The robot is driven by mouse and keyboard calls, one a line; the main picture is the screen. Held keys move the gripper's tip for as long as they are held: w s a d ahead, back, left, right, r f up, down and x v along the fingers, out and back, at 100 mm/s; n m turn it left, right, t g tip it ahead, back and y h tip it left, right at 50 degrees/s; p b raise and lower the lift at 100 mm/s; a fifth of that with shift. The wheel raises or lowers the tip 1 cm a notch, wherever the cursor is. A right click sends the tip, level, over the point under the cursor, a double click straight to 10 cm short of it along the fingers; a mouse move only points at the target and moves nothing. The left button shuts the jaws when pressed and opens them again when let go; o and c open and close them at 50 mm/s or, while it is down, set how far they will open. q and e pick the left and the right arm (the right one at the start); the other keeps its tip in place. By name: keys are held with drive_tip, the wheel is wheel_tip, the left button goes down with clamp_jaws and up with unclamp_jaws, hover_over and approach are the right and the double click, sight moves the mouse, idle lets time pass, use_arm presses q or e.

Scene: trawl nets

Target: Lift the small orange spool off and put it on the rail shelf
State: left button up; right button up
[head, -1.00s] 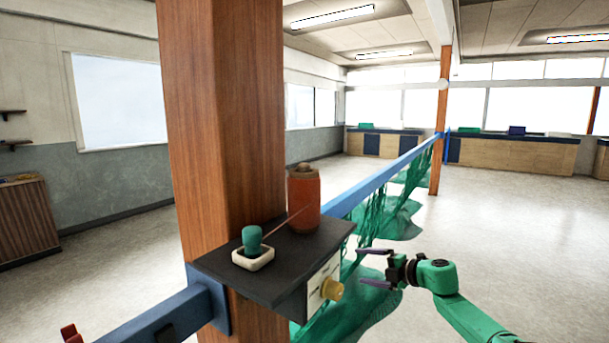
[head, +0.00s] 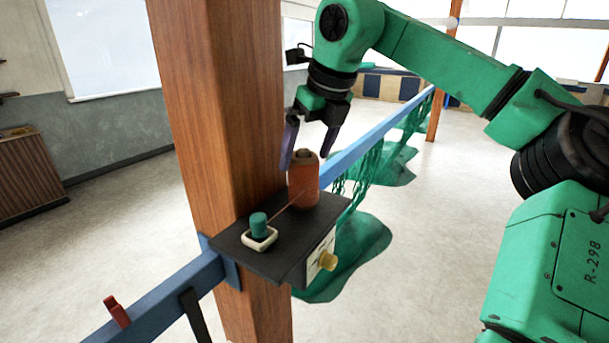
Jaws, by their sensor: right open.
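The orange spool (head: 304,187) stands upright near the back corner of a small dark shelf (head: 285,252) fixed at the wooden post on the blue rail. My right gripper (head: 306,160) points down from above, its jaws open with the dark fingers apart around the spool's top. The left finger reaches beside the spool's upper left; the right finger is by its upper right. I cannot tell whether either finger touches it. A thin strand or rod runs from the spool towards a teal piece. My left gripper is not in view.
The teal piece (head: 259,225) sits in a white square dish (head: 260,240) on the shelf's front left. The wooden post (head: 222,130) stands close left. Green netting (head: 350,250) hangs behind; a red clip (head: 117,312) is on the blue rail (head: 165,300).

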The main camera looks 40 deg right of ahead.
sight(303, 172)
drive_tip(key=shift+w+a+f+p, duration=0.1)
drive_tip(key=shift+a+f+p, duration=0.05)
drive_tip(key=shift+f+p, duration=0.25)
drive_tip(key=p+x, duration=0.1)
drive_tip(key=x, duration=0.1)
drive_tip(key=p+x, duration=0.1)
drive_tip(key=shift+f, duration=0.45)
drive_tip(key=shift+w+d+f, duration=0.15)
drive_tip(key=shift+d+f, duration=0.1)
drive_tip(key=shift+d, duration=0.1)
drive_tip(key=shift+a+r, duration=0.15)
drive_tip(key=shift+a, duration=0.15)
drive_tip(key=c, duration=1.4)
drive_tip(key=shift+d, duration=0.1)
drive_tip(key=shift+d+r+b, duration=0.15)
drive_tip(key=shift+r+b, duration=0.2)
drive_tip(key=shift+r, duration=0.1)
wheel_tip(303, 172, up, 7)
drive_tip(key=shift+r+b, duration=0.25)
drive_tip(key=shift+b, duration=0.15)
wheel_tip(303, 172, up, 11)
drive_tip(key=shift+r+p, duration=0.25)
drive_tip(key=shift+p, duration=0.35)
